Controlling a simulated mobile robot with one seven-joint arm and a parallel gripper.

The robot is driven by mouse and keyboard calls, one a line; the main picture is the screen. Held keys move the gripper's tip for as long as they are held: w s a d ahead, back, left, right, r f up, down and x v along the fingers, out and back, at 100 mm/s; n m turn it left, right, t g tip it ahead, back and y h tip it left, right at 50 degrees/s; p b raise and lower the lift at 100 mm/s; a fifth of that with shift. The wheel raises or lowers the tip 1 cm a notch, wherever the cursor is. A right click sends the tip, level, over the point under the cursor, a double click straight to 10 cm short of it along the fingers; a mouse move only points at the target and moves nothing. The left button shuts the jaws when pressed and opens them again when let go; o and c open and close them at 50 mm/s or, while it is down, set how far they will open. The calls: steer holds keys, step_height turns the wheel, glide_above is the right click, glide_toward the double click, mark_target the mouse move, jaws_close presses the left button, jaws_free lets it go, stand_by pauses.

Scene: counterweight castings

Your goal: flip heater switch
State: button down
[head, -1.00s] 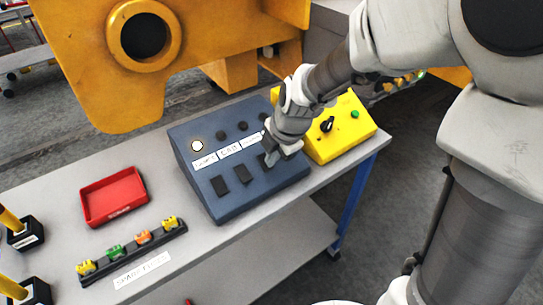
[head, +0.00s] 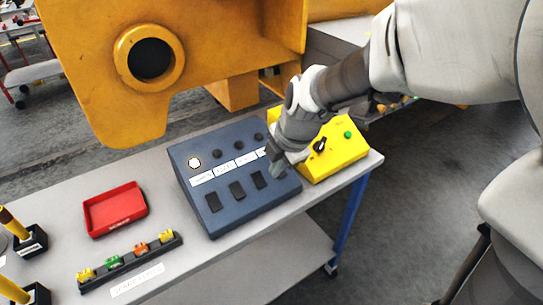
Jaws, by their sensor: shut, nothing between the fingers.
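A blue-grey switch box (head: 226,218) stands on the bench with its sloped face toward me. It has a row of dark rocker switches, of which the left (head: 213,202), middle (head: 237,191) and right (head: 259,180) visible ones show. Above them are white labels (head: 225,169), too blurred to tell which is the heater, and a row of round lamps. The leftmost lamp (head: 194,162) is lit; the others look dark. My gripper (head: 278,170) is shut and empty, its tip pointing down at the box's right end, hiding that part. I cannot tell whether it touches.
A yellow box (head: 335,155) with a black knob and green button stands close right of my gripper. A red tray (head: 115,208) and a rack of small coloured parts (head: 130,262) lie left. A large orange casting (head: 215,45) overhangs behind.

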steer(key=shift+s+d+r, duration=0.3)
steer(key=shift+s+r, duration=0.15)
steer(key=shift+r, duration=0.25)
steer(key=shift+s+d+r, duration=0.35)
steer(key=shift+s+r, duration=0.1)
steer(key=shift+r, duration=0.3)
steer(key=shift+s+d+r, duration=0.3)
steer(key=shift+s+r, duration=0.15)
steer(key=shift+r, duration=0.25)
